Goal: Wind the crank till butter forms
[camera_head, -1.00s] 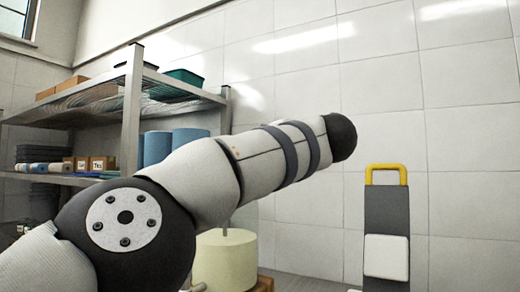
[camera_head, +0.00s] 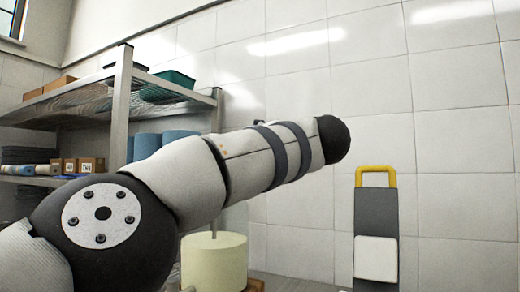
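No crank and no butter can be made out in the head view. A pale yellow cylinder (camera_head: 214,264) with a thin upright rod at its top stands low in the middle, partly behind my arm; I cannot tell whether it belongs to a churn. My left arm comes in from the left and crosses the view, ending in a dark rounded end. Neither of my grippers is in view.
A metal shelf rack (camera_head: 121,105) stands at the left, with a green bin (camera_head: 172,79), blue rolls (camera_head: 148,146) and small boxes (camera_head: 85,165). A dark grey panel with a yellow handle (camera_head: 376,170) stands at the right. A tiled wall (camera_head: 450,130) closes the back.

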